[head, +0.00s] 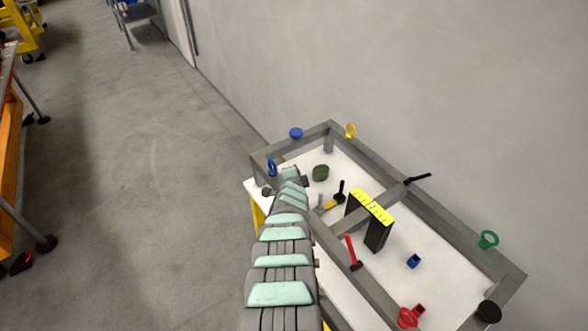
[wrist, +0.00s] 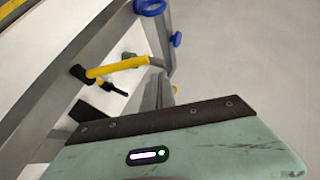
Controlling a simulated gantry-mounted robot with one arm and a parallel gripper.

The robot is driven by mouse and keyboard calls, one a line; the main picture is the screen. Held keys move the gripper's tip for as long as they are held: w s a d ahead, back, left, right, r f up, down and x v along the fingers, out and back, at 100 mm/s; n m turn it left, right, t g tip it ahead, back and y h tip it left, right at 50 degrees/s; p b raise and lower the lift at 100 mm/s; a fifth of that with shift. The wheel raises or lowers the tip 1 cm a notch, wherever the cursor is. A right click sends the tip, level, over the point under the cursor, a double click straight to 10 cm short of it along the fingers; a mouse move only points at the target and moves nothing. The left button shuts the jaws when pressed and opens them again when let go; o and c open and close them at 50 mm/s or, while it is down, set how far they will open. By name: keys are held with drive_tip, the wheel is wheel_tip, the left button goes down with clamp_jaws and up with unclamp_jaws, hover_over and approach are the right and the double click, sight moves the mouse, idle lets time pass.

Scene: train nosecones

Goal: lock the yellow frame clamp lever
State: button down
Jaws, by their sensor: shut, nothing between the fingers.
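The yellow clamp lever (wrist: 118,66) shows in the wrist view, with its black pivot end on a grey frame beam. Its handle sticks out to the right, its free end close to a grey upright part. A yellow and black handle (head: 331,204) also shows in the head view near the frame's middle; I cannot tell if it is the same lever. My gripper (wrist: 162,92) is at the lower middle of the wrist view, shut and empty, to the lower right of the lever and apparently apart from it. In the head view my arm hides most of my gripper.
The grey frame (head: 456,240) stands over a white tabletop. Blue knobs (wrist: 176,38), a yellow ring (head: 350,130), a green ring (head: 488,240), a red lever (head: 350,249) and a black lever (head: 418,178) sit around it. A yellow-topped black block (head: 377,237) stands inside. Open floor lies left.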

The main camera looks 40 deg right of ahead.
drive_tip(key=r+p+v, duration=0.2)
drive_tip(key=p+v, duration=0.3)
drive_tip(key=v, duration=0.5)
drive_tip(key=shift+d+r+p, duration=0.15)
drive_tip(key=shift+r+p, duration=0.15)
drive_tip(key=shift+p, duration=0.1)
drive_tip(key=shift+w, duration=0.15)
idle(0.5)
